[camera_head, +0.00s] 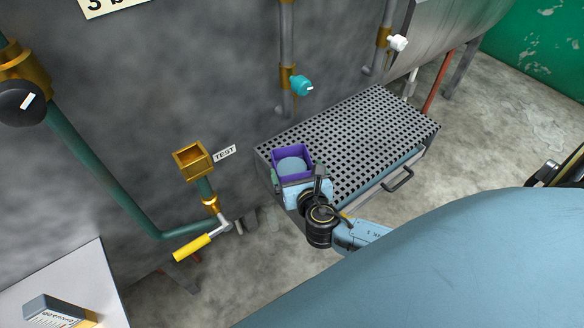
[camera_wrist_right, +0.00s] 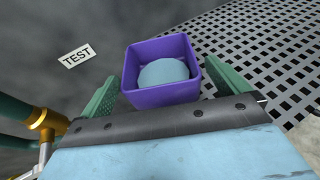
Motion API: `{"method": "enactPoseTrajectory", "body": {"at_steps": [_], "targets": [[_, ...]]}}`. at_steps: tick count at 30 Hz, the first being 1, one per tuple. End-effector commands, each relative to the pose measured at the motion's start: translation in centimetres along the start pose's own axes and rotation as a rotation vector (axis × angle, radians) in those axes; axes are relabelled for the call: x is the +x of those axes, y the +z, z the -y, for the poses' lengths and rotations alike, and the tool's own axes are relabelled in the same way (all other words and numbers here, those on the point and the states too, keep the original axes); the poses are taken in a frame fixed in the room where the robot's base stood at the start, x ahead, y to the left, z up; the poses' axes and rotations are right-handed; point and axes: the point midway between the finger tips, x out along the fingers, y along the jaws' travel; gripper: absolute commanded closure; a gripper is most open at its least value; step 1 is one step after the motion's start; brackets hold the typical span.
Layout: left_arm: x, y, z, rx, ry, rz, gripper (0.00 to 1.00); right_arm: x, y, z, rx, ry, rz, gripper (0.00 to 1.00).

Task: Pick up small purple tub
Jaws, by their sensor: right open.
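The small purple tub (camera_head: 292,152) is an open square tub at the left end of the perforated metal grate. It holds something round and pale blue. It also shows in the right wrist view (camera_wrist_right: 165,96), upright between the green fingers. My right gripper (camera_head: 295,174) is open, with one finger on each side of the tub. In the right wrist view, my right gripper (camera_wrist_right: 163,76) has its left finger a little apart from the tub and its right finger close to the tub wall; contact there cannot be told. My left gripper is not in view.
The perforated grate (camera_head: 365,135) has a handle (camera_head: 398,180) on its front and is otherwise clear. A brass funnel box (camera_head: 193,158) and a yellow-handled valve (camera_head: 192,247) stand at the left by the TEST label (camera_head: 225,153). A grey wall rises behind the grate.

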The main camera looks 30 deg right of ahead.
Motion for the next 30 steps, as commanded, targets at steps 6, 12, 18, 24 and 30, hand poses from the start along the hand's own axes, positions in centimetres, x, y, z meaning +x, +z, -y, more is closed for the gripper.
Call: {"method": "enactPoseTrajectory", "body": {"at_steps": [6, 12, 18, 24, 30], "targets": [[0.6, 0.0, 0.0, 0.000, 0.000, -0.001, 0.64, 2.5, 0.2, -0.2, 0.001, -0.002, 0.003, 0.00], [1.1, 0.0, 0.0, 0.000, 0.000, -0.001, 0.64, 5.0, 0.2, -0.2, 0.001, -0.002, 0.000, 0.00], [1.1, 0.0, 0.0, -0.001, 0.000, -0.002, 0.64, 5.4, 0.3, -0.3, 0.002, -0.001, -0.001, 0.00], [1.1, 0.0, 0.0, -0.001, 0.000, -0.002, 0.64, 5.3, 0.3, -0.2, 0.002, -0.001, -0.001, 0.14], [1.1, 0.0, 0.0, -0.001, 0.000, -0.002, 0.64, 5.3, 0.3, -0.3, 0.002, -0.001, 0.000, 0.37]]}}
